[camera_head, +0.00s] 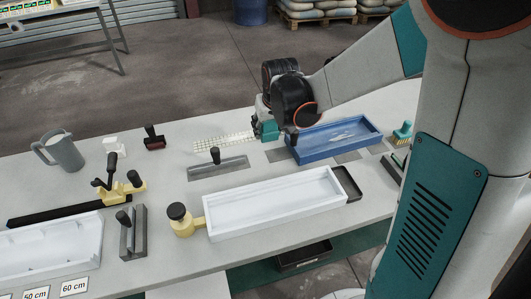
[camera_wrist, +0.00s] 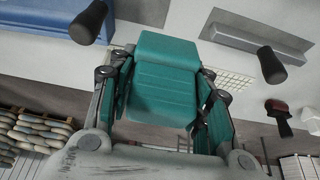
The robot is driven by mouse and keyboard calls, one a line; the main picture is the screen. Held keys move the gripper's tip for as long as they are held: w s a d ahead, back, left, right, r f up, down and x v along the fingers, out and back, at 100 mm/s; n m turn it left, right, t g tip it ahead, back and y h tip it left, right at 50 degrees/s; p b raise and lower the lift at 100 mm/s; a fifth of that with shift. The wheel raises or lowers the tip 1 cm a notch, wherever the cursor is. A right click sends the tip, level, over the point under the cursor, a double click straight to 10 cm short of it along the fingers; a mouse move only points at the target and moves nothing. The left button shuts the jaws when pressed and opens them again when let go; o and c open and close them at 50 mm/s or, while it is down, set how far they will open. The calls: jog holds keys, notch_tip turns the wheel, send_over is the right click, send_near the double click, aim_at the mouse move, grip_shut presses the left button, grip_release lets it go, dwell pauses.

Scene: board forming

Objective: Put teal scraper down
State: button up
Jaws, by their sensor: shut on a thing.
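My gripper (camera_head: 266,127) is over the back of the table, just left of the blue tray (camera_head: 334,138). In the wrist view, my gripper (camera_wrist: 165,100) is shut on the teal scraper (camera_wrist: 165,72), a broad teal piece between its two side fingers. In the head view the scraper is hard to tell from the gripper's own teal parts. The scraper's underside is hidden, so I cannot tell whether it touches the table.
A white mesh (camera_head: 224,141) lies left of my gripper. A grey float with a black handle (camera_head: 217,163) lies in front. A white tray (camera_head: 275,203) fills the front middle. A teal brush (camera_head: 402,132) stands right of the blue tray. Bare table (camera_head: 180,140) shows at left.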

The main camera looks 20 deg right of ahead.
notch_tip(320, 180, down, 10)
jog(key=b, duration=0.3)
jog(key=shift+f, duration=0.1)
jog(key=shift+f, duration=0.1)
jog(key=shift+f+b, duration=0.1)
jog(key=shift+b, duration=0.2)
jog(key=o, duration=0.9)
jog(key=shift+o, duration=0.2)
jog(key=shift+r, duration=0.2)
